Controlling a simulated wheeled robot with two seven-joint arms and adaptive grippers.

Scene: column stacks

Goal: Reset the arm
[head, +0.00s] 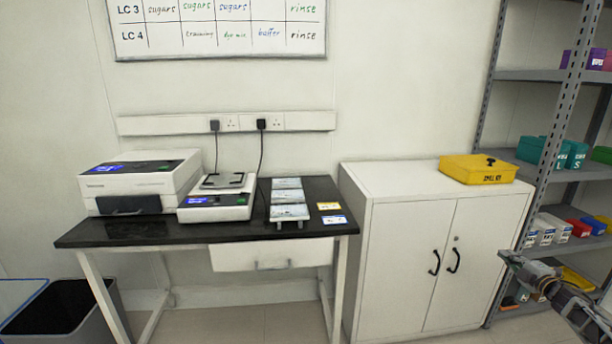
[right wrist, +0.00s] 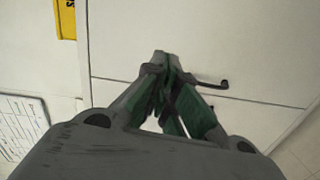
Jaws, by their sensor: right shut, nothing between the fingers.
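My right gripper (head: 508,256) is at the lower right of the head view, in front of the shelf rack and to the right of the white cabinet. In the right wrist view its fingers (right wrist: 164,62) come together at the tips and hold nothing. The white cabinet doors and a black handle (right wrist: 212,84) show beyond the fingertips there. My left gripper is not in the head view.
A black-topped table (head: 150,231) bears two white instruments and several small trays. A yellow box (head: 478,174) lies on the white cabinet (head: 408,246). A metal shelf rack (head: 561,127) with boxes stands close to my right arm. A grey bin (head: 62,309) is at lower left.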

